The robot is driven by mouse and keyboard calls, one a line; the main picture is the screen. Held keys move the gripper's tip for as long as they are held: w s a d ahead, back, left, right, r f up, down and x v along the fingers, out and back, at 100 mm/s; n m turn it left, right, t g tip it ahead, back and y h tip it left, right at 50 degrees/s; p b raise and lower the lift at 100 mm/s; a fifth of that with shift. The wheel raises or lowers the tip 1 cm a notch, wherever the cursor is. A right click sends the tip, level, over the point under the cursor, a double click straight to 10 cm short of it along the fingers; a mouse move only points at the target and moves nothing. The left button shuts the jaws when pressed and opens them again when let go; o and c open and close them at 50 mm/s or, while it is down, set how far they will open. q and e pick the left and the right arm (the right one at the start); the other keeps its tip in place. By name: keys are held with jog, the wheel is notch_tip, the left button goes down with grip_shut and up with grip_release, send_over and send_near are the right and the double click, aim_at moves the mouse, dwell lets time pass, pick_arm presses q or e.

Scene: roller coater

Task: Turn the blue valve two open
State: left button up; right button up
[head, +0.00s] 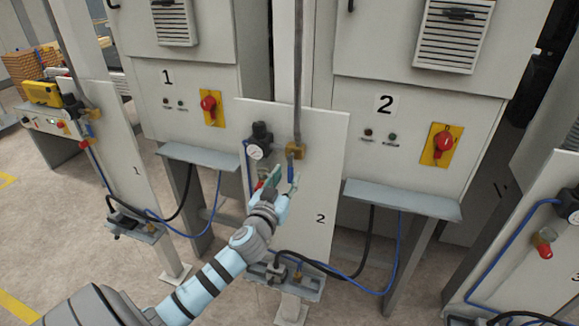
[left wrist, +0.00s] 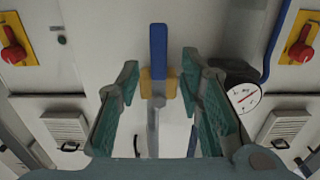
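The blue valve handle (head: 290,164) hangs straight down from a brass valve body (head: 295,150) on the upright panel marked 2 (head: 322,190). In the left wrist view the blue handle (left wrist: 158,45) is upright in the picture, with the brass body (left wrist: 158,84) below it. My left gripper (head: 279,180) is just in front of the panel, close to the handle. In the left wrist view my left gripper (left wrist: 160,75) has its two green fingers wide apart, with the valve between them in the picture and gaps on both sides. Contact is not visible. My right gripper is not in view.
A dark regulator with a round gauge (head: 256,152) sits left of the valve; the gauge also shows in the left wrist view (left wrist: 244,97). A grey pipe (head: 298,75) rises above the valve. Cabinets with red switches (head: 442,145) stand behind. Another panel (head: 540,235) is at right.

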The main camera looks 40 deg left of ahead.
aim_at(289, 172)
pick_arm(q)
jog(key=x, duration=0.3)
jog(key=shift+w, duration=0.3)
grip_shut()
jog(key=shift+a, duration=0.15)
